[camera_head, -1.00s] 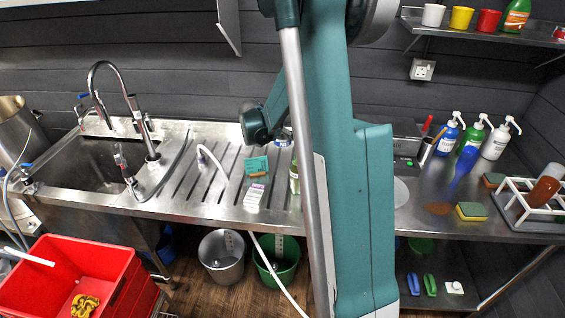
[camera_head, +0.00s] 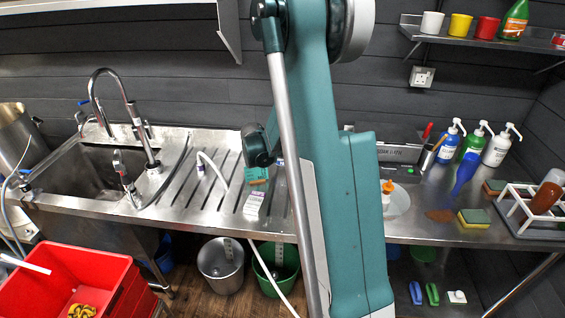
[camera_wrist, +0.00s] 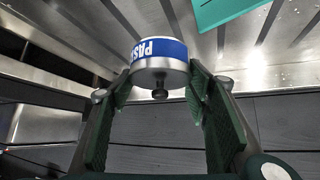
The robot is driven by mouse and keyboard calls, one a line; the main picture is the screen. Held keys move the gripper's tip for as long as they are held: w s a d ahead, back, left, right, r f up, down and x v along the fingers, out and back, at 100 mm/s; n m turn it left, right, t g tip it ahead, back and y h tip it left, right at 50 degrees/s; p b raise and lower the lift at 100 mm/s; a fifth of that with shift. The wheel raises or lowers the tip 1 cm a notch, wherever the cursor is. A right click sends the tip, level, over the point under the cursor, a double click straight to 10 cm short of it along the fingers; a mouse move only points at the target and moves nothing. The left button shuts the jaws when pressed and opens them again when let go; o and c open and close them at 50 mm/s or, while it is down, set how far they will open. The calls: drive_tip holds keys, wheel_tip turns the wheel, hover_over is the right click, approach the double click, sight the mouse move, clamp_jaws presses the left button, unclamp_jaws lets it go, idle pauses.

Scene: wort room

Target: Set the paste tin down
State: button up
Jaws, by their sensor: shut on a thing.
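The paste tin (camera_wrist: 160,54), a short round tin with a blue band lettered "PAS", shows in the wrist view between the green-padded fingers of my gripper (camera_wrist: 158,90). The fingers are shut on its sides. A small dark knob stands out from its near face. Beyond it lies the ribbed steel drainboard (camera_wrist: 120,22); I cannot tell whether the tin touches it.
A teal box (camera_head: 257,174) and a white carton (camera_head: 254,202) lie on the drainboard close to my arm. A hose end (camera_head: 201,168) and the sink (camera_head: 80,172) are farther left. An orange-topped item (camera_head: 387,188) stands right of my arm on a white disc (camera_head: 398,203).

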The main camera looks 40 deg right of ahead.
sight(282, 160)
drive_tip(key=shift+f, duration=0.25)
drive_tip(key=shift+f+b, duration=0.35)
drive_tip(key=shift+f, duration=1.45)
drive_tip(key=shift+f, duration=0.2)
drive_tip(key=o, duration=1.3)
drive_tip(key=shift+o, duration=0.2)
drive_tip(key=shift+r, duration=0.15)
drive_tip(key=shift+a+r, duration=0.1)
drive_tip(key=shift+r, duration=0.05)
drive_tip(key=p+v, duration=0.2)
drive_tip(key=v, duration=0.9)
drive_tip(key=shift+a+r, duration=0.25)
drive_tip(key=shift+a, duration=0.05)
drive_tip(key=shift+s, duration=0.1)
